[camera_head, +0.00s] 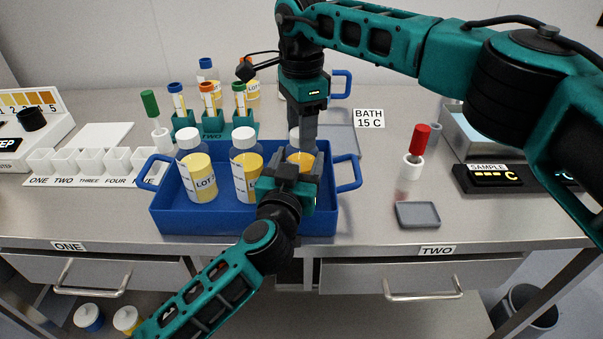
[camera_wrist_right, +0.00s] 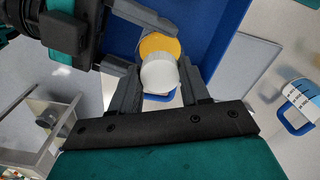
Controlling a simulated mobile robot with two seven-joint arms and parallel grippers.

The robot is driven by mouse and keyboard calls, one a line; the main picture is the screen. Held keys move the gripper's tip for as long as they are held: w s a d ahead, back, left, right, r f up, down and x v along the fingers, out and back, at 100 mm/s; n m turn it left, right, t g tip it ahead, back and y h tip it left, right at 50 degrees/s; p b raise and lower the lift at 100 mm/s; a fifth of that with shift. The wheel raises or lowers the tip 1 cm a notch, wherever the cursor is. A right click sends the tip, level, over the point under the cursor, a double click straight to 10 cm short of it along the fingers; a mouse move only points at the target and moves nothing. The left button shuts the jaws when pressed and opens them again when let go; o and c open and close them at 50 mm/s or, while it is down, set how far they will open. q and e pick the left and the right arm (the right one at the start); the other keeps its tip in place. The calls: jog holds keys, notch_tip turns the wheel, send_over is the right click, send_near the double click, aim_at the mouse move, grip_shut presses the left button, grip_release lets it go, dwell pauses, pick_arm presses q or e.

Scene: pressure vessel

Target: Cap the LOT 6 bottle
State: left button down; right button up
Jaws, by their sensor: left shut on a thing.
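The blue tray (camera_head: 240,222) holds three bottles with yellow contents. The left bottle (camera_head: 200,183) and middle bottle (camera_head: 246,180) wear white caps; their labels start with LOT, but the numbers are unclear. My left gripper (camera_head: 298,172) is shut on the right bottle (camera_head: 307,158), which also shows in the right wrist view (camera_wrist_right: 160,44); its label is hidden. A white cap (camera_wrist_right: 158,74) is at the top of this bottle; whether it is seated is unclear. My right gripper (camera_wrist_right: 161,75) points down from above, with its fingers open on either side of the cap.
Capped tubes stand in a teal rack (camera_head: 215,130) behind the tray. White cups (camera_head: 90,162) are at left. A red-handled tool (camera_head: 416,150) and a small grey dish (camera_head: 417,215) are at right. Bare counter lies between tray and dish.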

jog(key=c, duration=0.7)
jog(key=m, duration=2.2)
jog(key=o, duration=1.1)
jog(key=shift+o, duration=0.2)
